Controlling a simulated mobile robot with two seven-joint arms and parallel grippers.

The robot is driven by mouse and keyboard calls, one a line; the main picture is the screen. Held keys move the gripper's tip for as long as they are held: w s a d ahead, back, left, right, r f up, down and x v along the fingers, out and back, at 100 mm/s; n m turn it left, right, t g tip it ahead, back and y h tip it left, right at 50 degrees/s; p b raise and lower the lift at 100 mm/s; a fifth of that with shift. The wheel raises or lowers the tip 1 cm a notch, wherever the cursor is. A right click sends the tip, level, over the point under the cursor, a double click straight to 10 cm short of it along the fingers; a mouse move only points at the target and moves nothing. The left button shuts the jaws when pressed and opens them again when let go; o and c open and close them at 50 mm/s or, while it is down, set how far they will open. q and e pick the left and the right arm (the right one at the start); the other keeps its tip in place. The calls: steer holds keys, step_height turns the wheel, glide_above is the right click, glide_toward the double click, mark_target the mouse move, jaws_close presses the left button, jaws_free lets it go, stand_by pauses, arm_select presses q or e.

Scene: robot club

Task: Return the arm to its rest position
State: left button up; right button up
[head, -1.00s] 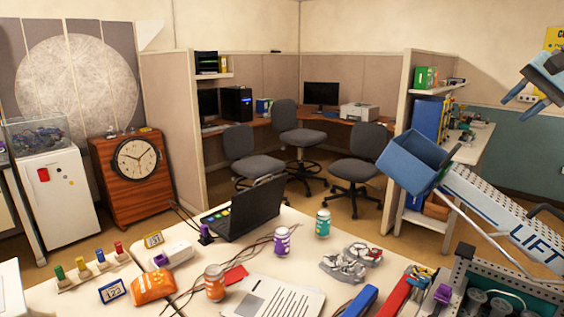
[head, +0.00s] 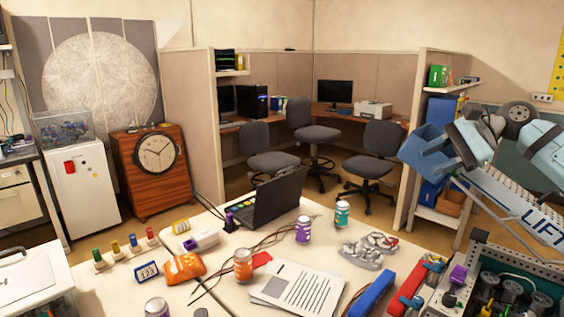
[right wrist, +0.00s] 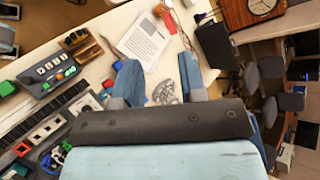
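My right gripper (head: 438,155) is raised at the right of the head view, in front of the blue bin and the LIFT ramp. Its light-blue arm comes in from the right edge. In the right wrist view the two fingers (right wrist: 158,78) stand apart with nothing between them; the table lies below. My left gripper and left arm are in neither view.
The LIFT ramp (head: 520,205) and an equipment box (head: 510,262) crowd the right. Chairs stand beyond the table.

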steer(key=s+a+f+m+t+y, duration=0.3)
steer(key=a+f+m+t+y, duration=0.1)
steer(key=a+f+m, duration=0.6)
steer(key=s+a+f+m+t+y, duration=0.2)
steer(key=a+f+m+t+y, duration=0.15)
steer(key=a+f+m, duration=0.65)
steer(key=s+d+f+n+h, duration=0.1)
steer(key=s+f+n+h, duration=0.6)
steer(key=s+f+n, duration=0.8)
steer(key=s+d+f+n+h, duration=0.1)
steer(key=s+f+n+h, duration=0.8)
steer(key=f+n, duration=1.05)
steer(key=s+r+p, duration=0.3)
steer(key=r+p, duration=0.9)
steer(key=shift+s+d+n+y, duration=0.15)
steer(key=shift+d+n+y, duration=0.05)
steer(key=shift+n+y, duration=0.2)
